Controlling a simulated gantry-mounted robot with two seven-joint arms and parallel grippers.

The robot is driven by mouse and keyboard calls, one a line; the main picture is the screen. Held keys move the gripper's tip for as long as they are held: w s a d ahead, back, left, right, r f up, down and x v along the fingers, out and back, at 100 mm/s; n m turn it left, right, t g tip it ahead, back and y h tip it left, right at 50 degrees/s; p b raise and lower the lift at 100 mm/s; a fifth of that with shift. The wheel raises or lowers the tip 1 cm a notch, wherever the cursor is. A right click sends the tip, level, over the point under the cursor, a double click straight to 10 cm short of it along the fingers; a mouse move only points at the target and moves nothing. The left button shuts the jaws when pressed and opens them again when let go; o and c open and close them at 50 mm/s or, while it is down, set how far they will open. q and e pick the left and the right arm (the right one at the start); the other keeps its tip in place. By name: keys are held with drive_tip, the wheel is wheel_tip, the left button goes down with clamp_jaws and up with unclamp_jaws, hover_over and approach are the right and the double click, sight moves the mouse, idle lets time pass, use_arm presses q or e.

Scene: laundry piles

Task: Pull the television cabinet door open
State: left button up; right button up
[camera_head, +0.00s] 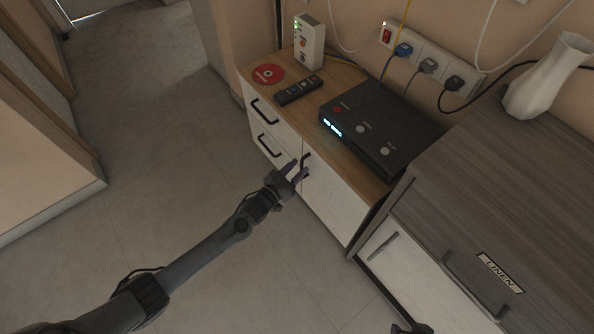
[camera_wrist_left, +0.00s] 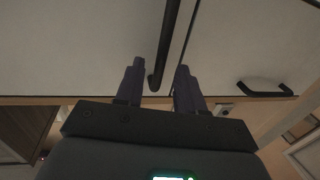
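The television cabinet is low, with a wooden top (camera_head: 310,112) and white fronts. Its door (camera_head: 328,199) is flush and closed. A black vertical bar handle (camera_head: 306,160) is at the door's left edge; in the left wrist view the handle (camera_wrist_left: 168,40) runs down between my fingers. My left gripper (camera_head: 293,170) is open at this handle, one finger on each side of its lower end; it also shows in the left wrist view (camera_wrist_left: 159,84). Neither finger clearly touches the bar. Part of my right gripper (camera_head: 410,328) shows at the bottom edge, its fingers unclear.
Two drawers with black handles (camera_head: 265,112) are left of the door. A black media box (camera_head: 378,125), a remote (camera_head: 299,90), a red disc (camera_head: 268,74) and a white router (camera_head: 309,42) stand on top. A grey linen cabinet (camera_head: 450,180) adjoins at right. The floor (camera_head: 190,180) in front is clear.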

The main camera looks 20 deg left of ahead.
use_arm(q)
drive_tip(key=shift+w+d, duration=0.15)
drive_tip(key=c, duration=0.6)
clamp_jaws()
